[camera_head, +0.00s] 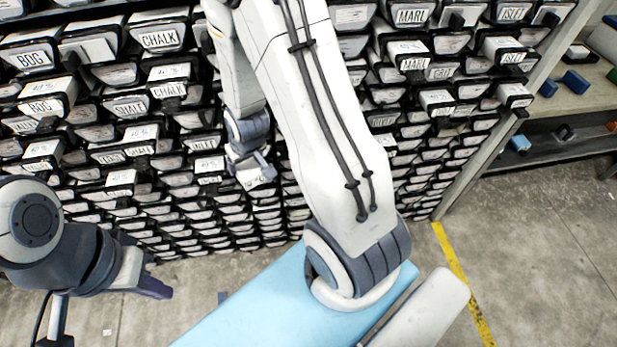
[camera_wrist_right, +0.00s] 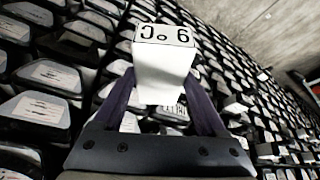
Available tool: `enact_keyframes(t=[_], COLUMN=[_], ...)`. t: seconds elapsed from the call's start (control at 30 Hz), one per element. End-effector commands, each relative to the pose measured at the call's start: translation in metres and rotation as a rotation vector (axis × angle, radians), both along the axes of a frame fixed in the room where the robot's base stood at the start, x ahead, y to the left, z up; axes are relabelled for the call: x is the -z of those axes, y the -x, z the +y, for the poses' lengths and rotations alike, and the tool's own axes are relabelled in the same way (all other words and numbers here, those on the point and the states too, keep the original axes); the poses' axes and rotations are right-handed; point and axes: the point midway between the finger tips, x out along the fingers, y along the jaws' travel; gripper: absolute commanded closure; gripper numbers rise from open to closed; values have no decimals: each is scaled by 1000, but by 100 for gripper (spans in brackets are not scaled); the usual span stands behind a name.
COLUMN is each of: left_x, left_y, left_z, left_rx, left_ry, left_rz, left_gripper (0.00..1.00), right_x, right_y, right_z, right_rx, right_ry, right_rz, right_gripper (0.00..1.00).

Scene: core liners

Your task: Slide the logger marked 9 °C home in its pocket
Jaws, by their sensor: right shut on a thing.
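The white logger marked 9 °C (camera_wrist_right: 162,60) is between the two dark fingers of my right gripper (camera_wrist_right: 160,88) in the right wrist view, its mark upside down. My right gripper is shut on it. In the head view my right gripper (camera_head: 258,166) is at the front of the rack, and a small pale part of the logger shows by its fingers. I cannot tell how far the logger sits in a pocket; its far end is hidden. My left gripper (camera_head: 152,287) hangs low at the left, away from the rack; its jaw opening is unclear.
The rack (camera_head: 130,105) is full of black-edged pockets with white labels such as BOG, CHALK and MARL. Several white loggers stick out of it. A shelf (camera_head: 565,100) with blue pieces stands at the right.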

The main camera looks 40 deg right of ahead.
Motion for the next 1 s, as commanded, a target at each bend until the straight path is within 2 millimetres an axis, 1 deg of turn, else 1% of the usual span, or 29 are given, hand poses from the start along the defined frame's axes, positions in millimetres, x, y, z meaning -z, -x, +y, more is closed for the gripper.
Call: enact_keyframes(t=[0.03,0.1,0.2,0.3,0.4,0.5,0.6,1.0], left_x=[34,57,87,111,128,138,141,139], left_y=[0,1,0,0,0,0,0,0], left_z=[0,0,0,0,0,0,0,0], left_rx=[0,0,1,1,1,2,2,1], left_ry=[-1,-1,-1,-1,-1,-1,0,0], left_rz=[1,1,1,1,1,1,0,0], left_gripper=[100,100,100,100,100,100,100,100], right_x=[33,57,87,111,127,137,140,138], right_y=[5,13,27,40,51,59,62,63], right_z=[-20,-46,-79,-105,-124,-135,-140,-139], right_rx=[56,132,232,317,382,422,442,443], right_ry=[0,0,-1,0,0,1,0,1], right_rz=[0,0,0,-1,-1,-1,-2,-1], right_gripper=[96,96,96,96,96,96,96,96])
